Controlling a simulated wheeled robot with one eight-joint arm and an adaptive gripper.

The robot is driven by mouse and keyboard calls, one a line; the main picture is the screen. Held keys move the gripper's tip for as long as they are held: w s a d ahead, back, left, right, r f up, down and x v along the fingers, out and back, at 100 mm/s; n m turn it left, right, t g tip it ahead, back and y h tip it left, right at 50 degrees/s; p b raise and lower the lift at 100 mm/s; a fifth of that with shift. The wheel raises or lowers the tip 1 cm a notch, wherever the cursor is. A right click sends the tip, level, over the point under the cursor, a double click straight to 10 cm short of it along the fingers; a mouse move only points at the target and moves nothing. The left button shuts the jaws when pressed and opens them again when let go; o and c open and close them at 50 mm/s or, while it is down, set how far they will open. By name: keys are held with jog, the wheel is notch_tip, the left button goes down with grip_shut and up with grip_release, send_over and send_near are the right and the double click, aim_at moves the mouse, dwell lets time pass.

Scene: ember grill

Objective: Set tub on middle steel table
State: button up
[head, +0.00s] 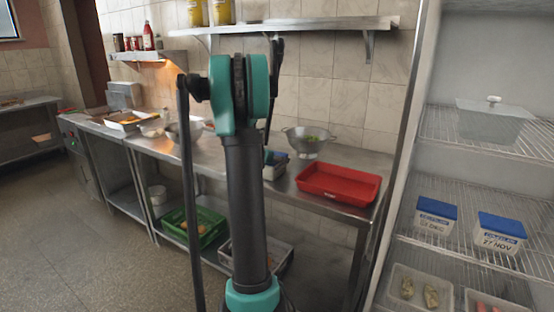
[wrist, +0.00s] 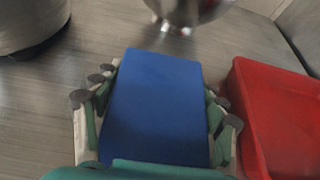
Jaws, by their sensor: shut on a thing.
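A tub with a flat blue lid (wrist: 155,105) sits between the fingers of my gripper (wrist: 157,115), which is shut on its two sides. In the head view my arm hides most of the gripper and the tub; a small part of the tub (head: 276,163) shows just right of my arm, over the steel table (head: 288,190). The tub is left of the red tray and in front of the colander. I cannot tell whether its base touches the table top.
The red tray (head: 338,183) lies close on the right, also in the wrist view (wrist: 275,120). The steel colander (head: 308,141) stands behind, and a metal pot (wrist: 35,20) is at left. Two blue-lidded tubs (head: 436,216) (head: 500,233) stand on a rack at right. A wall shelf (head: 300,25) hangs above.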

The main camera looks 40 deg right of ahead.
jog(key=shift+f, duration=0.1)
jog(key=o, duration=1.8)
jog(key=v, duration=1.2)
jog(key=s+a+f+m+y, duration=0.4)
jog(key=s+a+f+m, duration=0.2)
jog(key=a, duration=0.5)
jog(key=s+a+f+m+y, duration=0.4)
jog(key=s+a+f+m, duration=0.2)
jog(key=s+a+m, duration=0.3)
jog(key=s+a+f+m+y, duration=0.4)
jog(key=s+a+f+m, duration=0.3)
jog(key=a, duration=0.8)
jog(key=shift+s+a, duration=0.2)
jog(key=shift+s, duration=0.6)
